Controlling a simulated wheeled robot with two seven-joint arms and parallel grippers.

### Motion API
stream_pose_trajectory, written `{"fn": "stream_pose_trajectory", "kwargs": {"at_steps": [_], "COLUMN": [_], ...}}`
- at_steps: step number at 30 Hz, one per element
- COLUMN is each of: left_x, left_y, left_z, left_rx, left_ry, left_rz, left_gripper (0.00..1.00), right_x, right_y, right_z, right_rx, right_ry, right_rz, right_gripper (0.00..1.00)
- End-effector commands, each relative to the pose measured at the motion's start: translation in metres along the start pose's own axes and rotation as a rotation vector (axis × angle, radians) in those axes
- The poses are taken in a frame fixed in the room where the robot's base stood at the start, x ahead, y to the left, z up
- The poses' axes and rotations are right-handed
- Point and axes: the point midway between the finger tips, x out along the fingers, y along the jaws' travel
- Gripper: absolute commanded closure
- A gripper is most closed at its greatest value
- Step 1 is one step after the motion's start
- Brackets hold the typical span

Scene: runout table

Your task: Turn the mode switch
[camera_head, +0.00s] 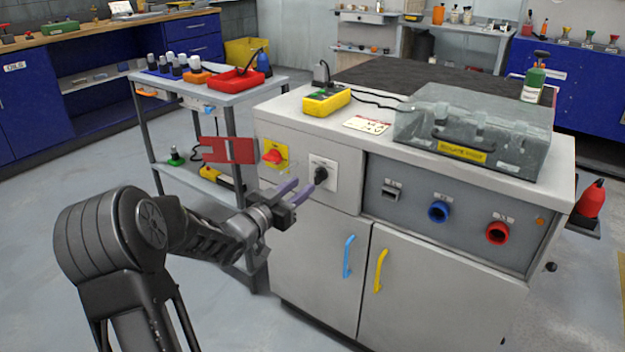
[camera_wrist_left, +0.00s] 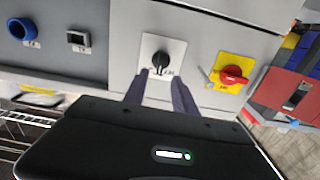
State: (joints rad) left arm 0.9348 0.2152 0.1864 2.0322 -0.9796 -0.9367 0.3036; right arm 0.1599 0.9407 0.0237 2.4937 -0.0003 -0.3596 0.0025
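The mode switch (camera_head: 321,175) is a black knob on a white plate on the front of the grey cabinet. It also shows in the left wrist view (camera_wrist_left: 160,61), between and just beyond my fingertips. My left gripper (camera_head: 300,190) has two purple-grey fingers pointing at the knob. In the left wrist view my left gripper (camera_wrist_left: 160,80) is open, with a gap between the fingers and nothing held. I cannot tell whether the tips touch the plate or knob. My right gripper is in neither view.
A red rotary switch on a yellow plate (camera_head: 273,157) sits left of the knob, with a red hinged piece (camera_head: 229,150) beside it. Blue (camera_head: 348,256) and yellow (camera_head: 380,270) door handles are below. A grey trolley (camera_head: 243,92) stands at the left. A cloudy case (camera_head: 475,125) lies on top.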

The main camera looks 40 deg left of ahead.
Motion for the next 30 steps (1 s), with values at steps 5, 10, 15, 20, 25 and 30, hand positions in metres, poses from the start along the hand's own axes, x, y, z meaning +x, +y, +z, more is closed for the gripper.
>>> {"fn": "stream_pose_trajectory", "kwargs": {"at_steps": [5, 10, 15, 20, 25, 30], "left_x": [0.029, 0.052, 0.060, 0.060, 0.060, 0.060], "left_y": [0.001, 0.001, 0.000, 0.000, 0.000, 0.000], "left_z": [0.002, 0.002, 0.001, 0.001, 0.001, 0.001], "left_rx": [-0.002, -0.001, -0.001, -0.001, -0.001, -0.001], "left_ry": [0.001, 0.000, -0.002, -0.001, -0.001, -0.001], "left_rz": [0.001, 0.001, -0.001, -0.001, 0.000, 0.000], "left_gripper": [0.67, 0.67, 0.67, 0.67, 0.76, 0.90], "right_x": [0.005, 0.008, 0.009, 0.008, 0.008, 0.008], "right_y": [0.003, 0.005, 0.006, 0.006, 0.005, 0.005], "right_z": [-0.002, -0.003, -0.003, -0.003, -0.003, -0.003], "right_rx": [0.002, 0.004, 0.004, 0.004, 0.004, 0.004], "right_ry": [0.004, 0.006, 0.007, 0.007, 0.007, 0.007], "right_rz": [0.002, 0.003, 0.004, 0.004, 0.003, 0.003], "right_gripper": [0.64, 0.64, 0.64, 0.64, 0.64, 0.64]}}
